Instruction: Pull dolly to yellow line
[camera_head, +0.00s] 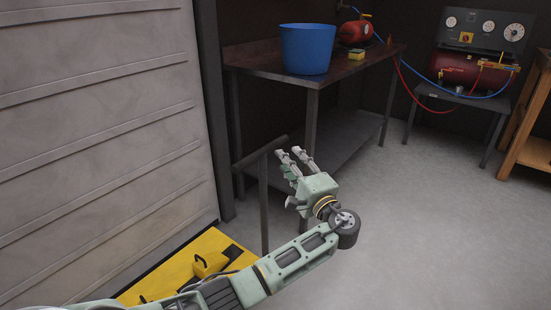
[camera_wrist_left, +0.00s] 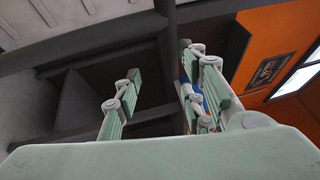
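The dolly (camera_head: 228,248) is a low yellow platform on the floor at the lower left of the head view, partly covered by my left arm. A dark upright pole with a T-shaped crossbar, apparently its handle (camera_head: 263,200), rises near it. My left gripper (camera_head: 292,160) is just right of the crossbar, fingers pointing up and toward it. In the wrist view its fingers (camera_wrist_left: 158,85) are spread apart with nothing between them. Dark bars cross behind them there; I cannot tell whether one is the handle. Contact with the handle is unclear. No yellow line shows. My right gripper is out of view.
A workbench (camera_head: 250,62) with a blue bucket (camera_head: 307,49) stands behind the handle. A pale ribbed panel (camera_head: 100,130) borders the left. A red compressor (camera_head: 465,72) stands on a small table at the back right. Grey floor (camera_head: 440,220) is clear at right.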

